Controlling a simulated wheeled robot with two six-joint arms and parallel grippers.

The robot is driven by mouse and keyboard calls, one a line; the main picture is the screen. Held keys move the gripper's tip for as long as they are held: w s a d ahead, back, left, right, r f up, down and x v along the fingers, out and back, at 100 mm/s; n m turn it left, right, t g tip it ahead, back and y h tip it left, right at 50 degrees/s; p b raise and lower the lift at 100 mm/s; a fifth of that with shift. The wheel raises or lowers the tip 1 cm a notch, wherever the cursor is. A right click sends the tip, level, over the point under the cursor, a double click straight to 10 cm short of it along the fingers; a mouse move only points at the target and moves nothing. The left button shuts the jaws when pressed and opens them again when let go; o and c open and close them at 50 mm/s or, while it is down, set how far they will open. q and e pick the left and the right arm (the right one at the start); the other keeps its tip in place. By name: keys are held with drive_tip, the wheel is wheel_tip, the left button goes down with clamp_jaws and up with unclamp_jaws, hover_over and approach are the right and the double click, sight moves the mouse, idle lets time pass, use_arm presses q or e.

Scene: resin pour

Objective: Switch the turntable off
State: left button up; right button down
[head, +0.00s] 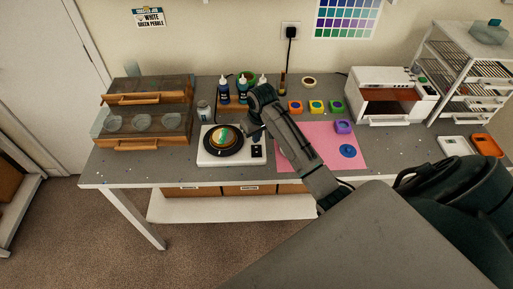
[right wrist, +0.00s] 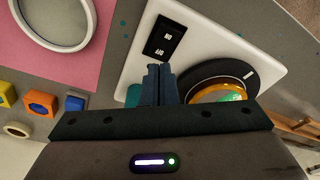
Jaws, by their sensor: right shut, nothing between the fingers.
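The turntable has a white base (head: 229,159) on the grey table, and its base also shows in the right wrist view (right wrist: 213,38). A black disc (head: 212,150) on it carries a round gold-edged piece with green resin (head: 222,137). The black switch panel (head: 256,152) is at the base's right side; in the right wrist view the switch (right wrist: 165,38) shows two white labels, upside down. My right gripper (right wrist: 160,68) is shut and empty, its fingertips just short of the switch in that view. I cannot tell whether they touch. My left gripper is not in view.
Dark bottles (head: 242,91) and a jar (head: 203,109) stand behind and left. Wooden-framed boxes (head: 150,143) are at left, a white oven (head: 390,75) at right.

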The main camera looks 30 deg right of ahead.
sight(257, 147)
drive_tip(key=shift+r, duration=2.05)
